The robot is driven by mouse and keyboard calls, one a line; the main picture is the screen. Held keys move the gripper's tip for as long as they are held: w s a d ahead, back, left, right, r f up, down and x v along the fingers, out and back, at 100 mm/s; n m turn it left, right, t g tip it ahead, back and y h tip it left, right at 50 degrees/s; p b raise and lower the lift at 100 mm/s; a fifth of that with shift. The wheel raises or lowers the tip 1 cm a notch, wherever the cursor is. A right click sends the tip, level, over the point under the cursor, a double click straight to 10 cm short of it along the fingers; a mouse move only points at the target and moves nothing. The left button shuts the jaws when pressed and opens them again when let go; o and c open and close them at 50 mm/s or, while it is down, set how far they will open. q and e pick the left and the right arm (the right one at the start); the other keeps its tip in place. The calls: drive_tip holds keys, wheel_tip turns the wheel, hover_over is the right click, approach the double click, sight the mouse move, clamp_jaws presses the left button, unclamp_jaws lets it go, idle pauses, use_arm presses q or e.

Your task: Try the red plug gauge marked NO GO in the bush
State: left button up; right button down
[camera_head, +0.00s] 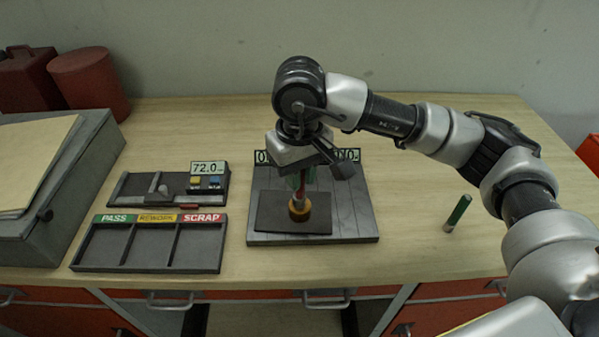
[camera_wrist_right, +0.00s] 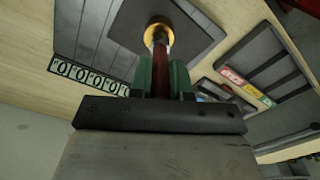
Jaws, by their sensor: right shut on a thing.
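The bush (camera_head: 299,211) is a short brass ring on the dark plate of the grey fixture in the head view. It also shows in the wrist view (camera_wrist_right: 150,24). My right gripper (camera_head: 301,183) points down above it, its green-padded fingers shut on the red plug gauge (camera_head: 301,194). In the wrist view the red gauge (camera_wrist_right: 160,80) runs from between the fingers to the bush, its silver end at the ring's opening. I cannot tell how deep it sits or read its marking. My left gripper is not in view.
A grey box (camera_head: 90,160) is far left. Bench right of the fixture is mostly clear.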

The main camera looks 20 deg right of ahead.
drive_tip(key=shift+f+b, duration=0.2)
drive_tip(key=shift+b, duration=0.1)
drive_tip(key=shift+r, duration=0.2)
idle(0.9)
drive_tip(key=shift+r, duration=0.2)
drive_tip(key=shift+r, duration=0.5)
drive_tip(key=shift+r+p, duration=0.75)
drive_tip(key=shift+r, duration=1.75)
